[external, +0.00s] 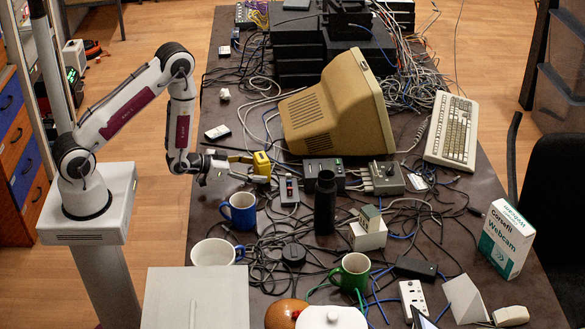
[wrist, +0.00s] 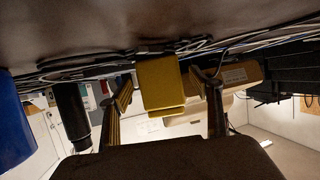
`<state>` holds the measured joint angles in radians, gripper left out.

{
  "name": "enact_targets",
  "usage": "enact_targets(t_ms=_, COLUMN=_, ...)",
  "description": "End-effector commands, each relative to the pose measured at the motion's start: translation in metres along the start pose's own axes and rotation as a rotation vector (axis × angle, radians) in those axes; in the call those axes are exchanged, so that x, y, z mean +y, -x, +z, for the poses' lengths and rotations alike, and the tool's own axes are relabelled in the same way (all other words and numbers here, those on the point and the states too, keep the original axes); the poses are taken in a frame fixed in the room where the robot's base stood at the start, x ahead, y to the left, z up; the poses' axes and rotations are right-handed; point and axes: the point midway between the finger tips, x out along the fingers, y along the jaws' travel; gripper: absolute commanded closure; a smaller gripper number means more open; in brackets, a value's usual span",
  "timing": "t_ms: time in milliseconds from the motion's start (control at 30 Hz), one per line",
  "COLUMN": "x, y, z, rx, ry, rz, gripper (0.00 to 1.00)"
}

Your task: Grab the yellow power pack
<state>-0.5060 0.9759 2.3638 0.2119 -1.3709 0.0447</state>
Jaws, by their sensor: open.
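The yellow power pack (external: 261,166) is a small yellow block on the cluttered dark table, left of the beige monitor. In the wrist view the power pack (wrist: 162,82) shows in the middle, between the two fingers and ahead of my palm. My gripper (external: 250,167) reaches toward it low over the table from the left. In the wrist view my gripper (wrist: 163,100) is open, one finger on each side of the pack. A gap shows between the pack and each finger. Whether any part touches the pack cannot be told.
A blue mug (external: 241,210) stands just in front of my gripper. Behind and right of the pack is the beige monitor (external: 330,105). A dark bottle (external: 325,203) and a small grey switch box (external: 289,190) stand nearby. Loose cables (external: 270,240) cover much of the table.

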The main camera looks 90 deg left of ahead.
Motion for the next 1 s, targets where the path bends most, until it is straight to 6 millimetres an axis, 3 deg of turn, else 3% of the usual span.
enact_targets(t_ms=300, x=0.000, y=-0.025, z=-0.003, rx=0.000, ry=0.001, rz=0.000, gripper=0.36)
enact_targets(t_ms=867, x=0.000, y=-0.027, z=-0.002, rx=0.000, ry=0.001, rz=0.000, gripper=0.36)
enact_targets(t_ms=1000, x=0.000, y=-0.027, z=-0.002, rx=0.000, ry=0.001, rz=0.000, gripper=0.70)
